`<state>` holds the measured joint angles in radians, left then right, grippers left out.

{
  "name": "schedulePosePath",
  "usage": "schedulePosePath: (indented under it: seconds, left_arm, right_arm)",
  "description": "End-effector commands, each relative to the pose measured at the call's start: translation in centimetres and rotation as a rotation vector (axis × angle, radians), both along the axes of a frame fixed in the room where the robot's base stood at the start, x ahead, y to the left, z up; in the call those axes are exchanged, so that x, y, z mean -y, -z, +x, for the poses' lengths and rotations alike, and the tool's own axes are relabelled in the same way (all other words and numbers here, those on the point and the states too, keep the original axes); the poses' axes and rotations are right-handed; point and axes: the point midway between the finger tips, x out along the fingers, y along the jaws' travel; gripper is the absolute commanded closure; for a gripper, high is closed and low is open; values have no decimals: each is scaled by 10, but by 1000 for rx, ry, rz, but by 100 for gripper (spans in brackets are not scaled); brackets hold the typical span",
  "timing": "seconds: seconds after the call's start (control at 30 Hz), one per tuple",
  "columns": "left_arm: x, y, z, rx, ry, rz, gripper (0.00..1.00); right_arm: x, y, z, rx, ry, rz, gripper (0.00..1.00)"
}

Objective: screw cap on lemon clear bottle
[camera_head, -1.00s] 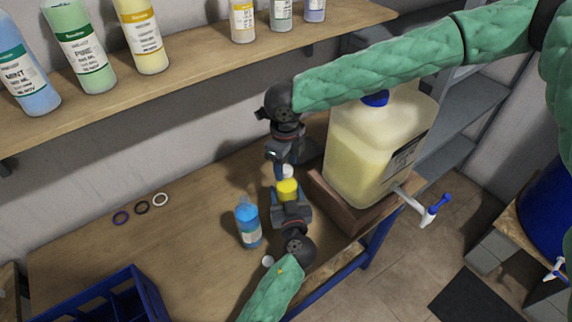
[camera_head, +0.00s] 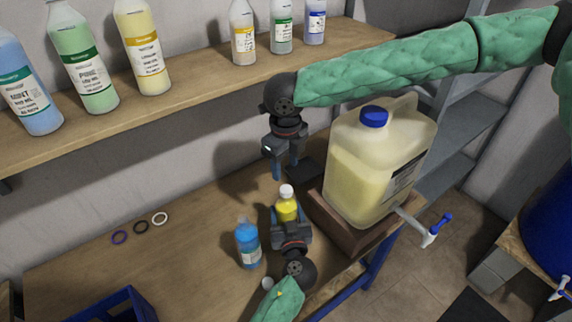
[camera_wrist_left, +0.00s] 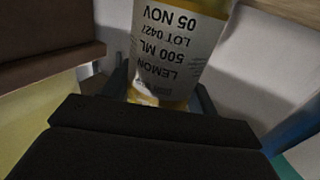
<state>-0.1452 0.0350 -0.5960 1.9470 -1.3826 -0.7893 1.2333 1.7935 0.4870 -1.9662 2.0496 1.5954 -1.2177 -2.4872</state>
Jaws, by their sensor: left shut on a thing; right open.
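The lemon bottle (camera_head: 287,210), filled with yellow liquid, stands upright at the bench's front, with a white cap (camera_head: 286,191) on its top. I cannot tell how tightly the cap sits. My left gripper (camera_head: 289,217) is shut around the bottle from the near side. In the left wrist view the bottle's label (camera_wrist_left: 176,50) reads LEMON 500 ML upside down between the fingers; its top is out of that view. My right gripper (camera_head: 286,171) is open and empty, pointing down above and slightly behind the cap, apart from it.
A blue bottle (camera_head: 248,246) stands just left of my left gripper. Another white cap (camera_head: 267,284) lies near my left arm. A large jug (camera_head: 370,165) on a wooden block stands close on the right. Rings (camera_head: 141,227) and a blue crate (camera_head: 118,303) are left.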

Motion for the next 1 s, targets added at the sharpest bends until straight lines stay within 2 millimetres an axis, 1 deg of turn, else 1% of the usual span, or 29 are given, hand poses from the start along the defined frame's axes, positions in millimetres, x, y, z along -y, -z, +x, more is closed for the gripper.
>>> schedulePosePath:
  seconds: [0.1, 0.3, 0.5, 0.7, 1.0]
  left_arm:
    - [0, -1, 0, 1, 0, -1, 100]
    - [0, -1, 0, 1, 0, -1, 100]
    - [0, -1, 0, 1, 0, -1, 100]
    - [0, -1, 0, 1, 0, -1, 100]
    - [0, -1, 0, 1, 0, -1, 100]
  right_arm:
    - [0, -4, -2, -6, 143, 2, 51]
    - [1, -5, -5, -17, 408, -2, 51]
    - [2, -5, -5, -19, 579, -6, 51]
    - [2, -5, -5, -19, 634, -5, 51]
    - [2, -5, -5, -19, 634, -5, 51]
